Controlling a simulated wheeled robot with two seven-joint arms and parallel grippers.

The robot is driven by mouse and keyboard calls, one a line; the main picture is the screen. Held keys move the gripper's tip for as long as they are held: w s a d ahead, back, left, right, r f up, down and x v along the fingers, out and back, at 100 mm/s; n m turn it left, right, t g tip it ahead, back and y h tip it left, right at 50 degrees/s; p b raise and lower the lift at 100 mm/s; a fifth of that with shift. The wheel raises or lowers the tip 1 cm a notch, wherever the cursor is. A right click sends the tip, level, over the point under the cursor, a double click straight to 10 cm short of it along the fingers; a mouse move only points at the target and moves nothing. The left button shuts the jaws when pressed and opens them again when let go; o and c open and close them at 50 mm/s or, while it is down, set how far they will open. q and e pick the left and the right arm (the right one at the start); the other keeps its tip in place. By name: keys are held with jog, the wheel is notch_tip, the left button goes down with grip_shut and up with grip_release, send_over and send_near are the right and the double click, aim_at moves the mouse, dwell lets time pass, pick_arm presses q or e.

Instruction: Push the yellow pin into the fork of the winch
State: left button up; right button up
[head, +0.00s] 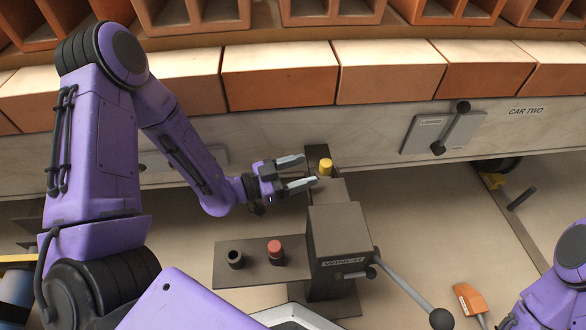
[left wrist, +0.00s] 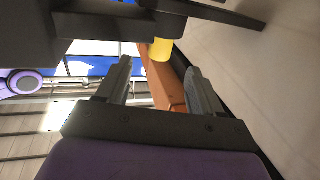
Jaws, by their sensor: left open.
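The winch (head: 338,236) is a dark grey block with a label and a crank lever, standing in the middle of the head view. The yellow pin (head: 325,167) is a short cylinder at the dark bracket behind the winch block; how deep it sits in the fork cannot be told. My left gripper (head: 309,169) is open, its fingers pointing right toward the pin. In the left wrist view the yellow pin (left wrist: 161,49) shows between and beyond the open fingertips (left wrist: 158,66), against a dark part. The gripper holds nothing. My right gripper is out of view.
A dark side plate left of the winch bears a red-topped peg (head: 275,251) and a black hollow socket (head: 235,258). The winch lever ends in a black ball (head: 441,319). An orange object (head: 469,298) lies at lower right. A brick-loaded car (head: 280,75) borders the back.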

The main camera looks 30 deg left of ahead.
pick_arm(q)
jog(key=shift+v, duration=1.75)
